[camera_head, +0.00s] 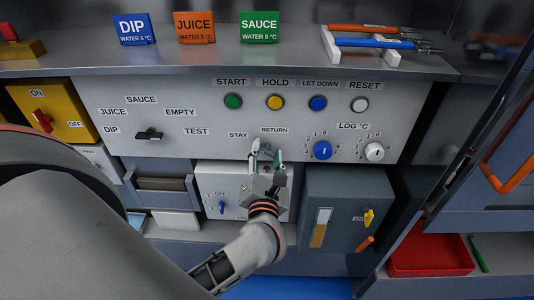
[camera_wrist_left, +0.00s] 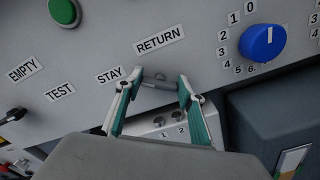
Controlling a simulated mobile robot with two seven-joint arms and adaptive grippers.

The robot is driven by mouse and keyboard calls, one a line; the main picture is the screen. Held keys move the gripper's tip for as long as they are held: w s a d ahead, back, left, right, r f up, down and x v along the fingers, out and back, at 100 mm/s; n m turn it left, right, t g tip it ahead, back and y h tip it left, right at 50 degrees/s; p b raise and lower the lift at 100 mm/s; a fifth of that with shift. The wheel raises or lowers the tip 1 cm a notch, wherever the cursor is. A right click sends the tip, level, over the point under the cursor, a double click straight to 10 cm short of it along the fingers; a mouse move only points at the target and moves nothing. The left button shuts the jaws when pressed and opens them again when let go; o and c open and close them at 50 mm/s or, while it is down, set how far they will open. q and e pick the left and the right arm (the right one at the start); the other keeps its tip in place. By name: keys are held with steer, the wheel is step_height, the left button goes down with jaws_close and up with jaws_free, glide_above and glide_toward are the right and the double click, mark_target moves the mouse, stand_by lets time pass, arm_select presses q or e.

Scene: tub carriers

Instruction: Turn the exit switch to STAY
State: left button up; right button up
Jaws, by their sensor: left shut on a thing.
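The exit switch, a small grey knob (camera_wrist_left: 157,86), sits on the grey panel below the RETURN label (camera_wrist_left: 160,40) and right of the STAY label (camera_wrist_left: 109,75). My left gripper (camera_wrist_left: 162,86) is shut on the knob, one finger at each side. In the head view the same gripper (camera_head: 266,154) reaches up to the panel under RETURN and covers most of the switch. Which label the knob points at cannot be told. My right gripper is not in view.
A blue dial (camera_head: 323,150) and a white dial (camera_head: 374,151) are right of the gripper. A black selector (camera_head: 149,135) is at the left. START, HOLD, LET DOWN and RESET buttons run above. A dark grey box (camera_head: 345,190) and a white box (camera_head: 212,180) stand below.

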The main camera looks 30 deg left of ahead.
arm_select(q)
steer(key=shift+n, duration=0.6)
steer(key=o, duration=1.1)
steer(key=shift+o, duration=0.2)
steer(key=v, duration=1.2)
